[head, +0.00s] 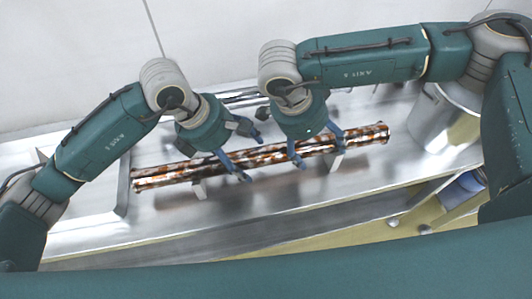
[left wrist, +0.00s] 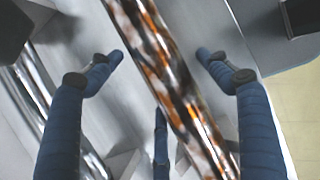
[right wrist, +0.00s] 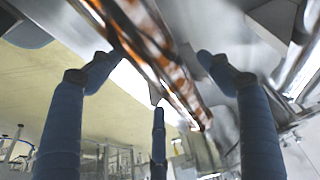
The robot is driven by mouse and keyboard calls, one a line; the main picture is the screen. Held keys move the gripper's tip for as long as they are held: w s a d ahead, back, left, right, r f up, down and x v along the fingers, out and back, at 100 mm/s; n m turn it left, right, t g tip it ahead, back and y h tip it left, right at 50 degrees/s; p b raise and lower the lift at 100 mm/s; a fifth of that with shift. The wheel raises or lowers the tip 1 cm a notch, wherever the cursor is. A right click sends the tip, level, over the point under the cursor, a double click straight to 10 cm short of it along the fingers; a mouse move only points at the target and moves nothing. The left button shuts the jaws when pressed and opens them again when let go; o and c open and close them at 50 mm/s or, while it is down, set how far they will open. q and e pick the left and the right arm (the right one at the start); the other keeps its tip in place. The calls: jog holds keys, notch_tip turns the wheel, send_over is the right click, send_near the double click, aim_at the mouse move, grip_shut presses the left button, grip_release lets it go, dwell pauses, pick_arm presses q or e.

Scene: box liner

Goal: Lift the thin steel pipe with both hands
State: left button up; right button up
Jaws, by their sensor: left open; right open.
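A long shiny pipe with rust-orange, dark and white mottling (head: 270,156) lies nearly level across the steel surface. It rests on small pale supports (head: 200,190). My left gripper (head: 240,158) is open over the pipe's left-middle part. In the left wrist view the pipe (left wrist: 174,85) runs between its spread fingers, apart from the two upper tips. My right gripper (head: 318,150) is open over the pipe's right-middle part. In the right wrist view the pipe (right wrist: 160,58) passes between its fingers, nearer the left one. Contact there I cannot tell.
Plain shiny bars (head: 240,97) lie behind the pipe, partly hidden by my arms. A large steel container (head: 447,115) stands to the right, beyond the pipe's right end. The surface in front of the pipe is mostly clear up to its front edge. A pale wall closes the back.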

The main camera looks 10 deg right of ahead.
pick_arm(q)
grip_shut()
pick_arm(e)
grip_shut()
pick_arm(q)
jog(key=shift+r, duration=0.1)
pick_arm(e)
jog(key=shift+r, duration=0.1)
pick_arm(q)
jog(key=shift+w+r, duration=0.1)
jog(key=shift+r, duration=0.05)
pick_arm(e)
jog(key=shift+r, duration=0.15)
